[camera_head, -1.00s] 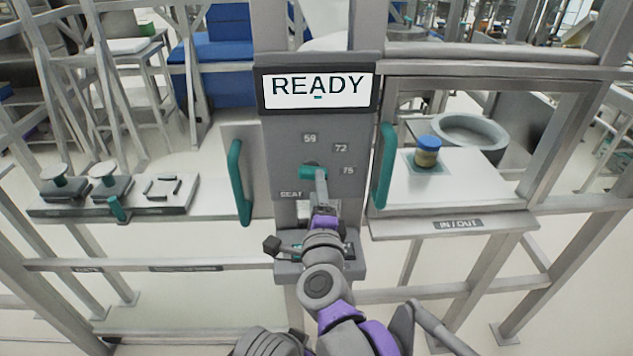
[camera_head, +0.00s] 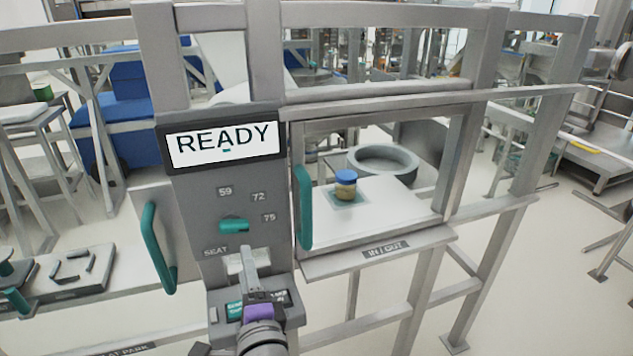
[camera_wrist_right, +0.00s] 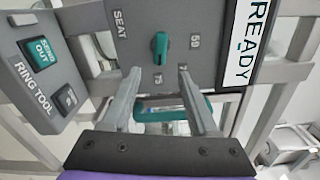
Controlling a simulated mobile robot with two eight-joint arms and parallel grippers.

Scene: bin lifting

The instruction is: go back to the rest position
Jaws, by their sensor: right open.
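My right gripper (camera_head: 247,268) is in front of the lower part of the grey control panel (camera_head: 205,200), below the teal knob (camera_head: 233,225). In the right wrist view its two fingers (camera_wrist_right: 155,88) stand apart with nothing between them, and the knob (camera_wrist_right: 159,46) shows just beyond the fingertips, apart from them. The panel's display (camera_head: 222,143) reads READY. A jar with a blue lid (camera_head: 346,186) stands upright on the white IN/OUT shelf (camera_head: 400,205). My left gripper is not in view.
Teal handles stand left (camera_head: 158,248) and right (camera_head: 304,208) of the panel. A SEND OUT button (camera_wrist_right: 39,50) sits on the box under the panel. A grey round basin (camera_head: 383,160) is behind the shelf. Metal frame posts (camera_head: 470,110) surround the shelf. Open floor lies at the right.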

